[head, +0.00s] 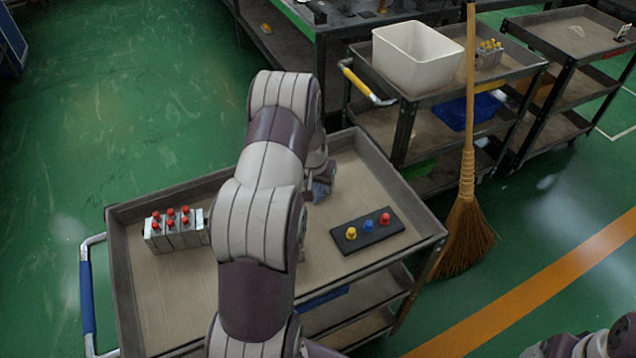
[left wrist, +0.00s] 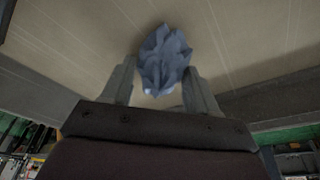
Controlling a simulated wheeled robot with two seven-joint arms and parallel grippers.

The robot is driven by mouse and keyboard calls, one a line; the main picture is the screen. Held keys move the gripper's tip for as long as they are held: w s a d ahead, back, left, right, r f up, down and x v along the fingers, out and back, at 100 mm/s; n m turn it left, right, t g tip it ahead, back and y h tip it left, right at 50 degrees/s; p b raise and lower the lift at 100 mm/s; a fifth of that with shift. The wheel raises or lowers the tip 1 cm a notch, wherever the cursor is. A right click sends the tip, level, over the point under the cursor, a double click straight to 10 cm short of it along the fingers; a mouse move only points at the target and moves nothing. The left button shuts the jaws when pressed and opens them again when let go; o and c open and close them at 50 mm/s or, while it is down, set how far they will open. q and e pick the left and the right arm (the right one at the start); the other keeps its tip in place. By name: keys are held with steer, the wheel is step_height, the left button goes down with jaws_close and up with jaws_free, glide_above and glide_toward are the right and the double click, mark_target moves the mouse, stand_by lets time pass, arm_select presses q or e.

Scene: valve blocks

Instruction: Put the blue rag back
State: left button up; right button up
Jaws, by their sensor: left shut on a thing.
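The blue rag (head: 321,190) is a small crumpled bundle over the far part of the front cart's top tray (head: 335,262). My left gripper (head: 326,176) is shut on it, partly hidden behind my own arm. In the left wrist view the rag (left wrist: 164,58) bulges out between the two fingers of the left gripper (left wrist: 162,82), with the beige tray surface behind it. I cannot tell whether the rag touches the tray. My right gripper is not in view; only a part of my right arm shows at the bottom right corner.
On the tray stand a valve block (head: 175,232) with red caps at left and a dark plate (head: 367,231) with yellow, blue and red knobs at right. Behind are a cart with a white bin (head: 417,60) and a broom (head: 467,200). The tray has raised rims.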

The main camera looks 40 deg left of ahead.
arm_select(q)
steer(key=shift+f, duration=0.2)
steer(key=o, duration=1)
steer(key=shift+r, duration=0.4)
steer(key=d+v, duration=0.1)
steer(key=v, duration=1.1)
steer(key=s+d+r+m+g+h, duration=0.1)
steer(key=s+d+m, duration=0.1)
steer(key=s+d, duration=0.7)
steer(key=s+d+r+m+g, duration=0.1)
steer(key=s+d+m, duration=0.1)
steer(key=s+d, duration=0.75)
steer(key=w+r+p, duration=0.1)
steer(key=r+p, duration=0.1)
steer(key=w+d+r+p, duration=0.1)
steer(key=p, duration=0.1)
steer(key=d+r+p, duration=0.1)
steer(key=r+p, duration=0.1)
steer(key=shift+w+d+r, duration=0.1)
steer(key=shift+w+r, duration=0.3)
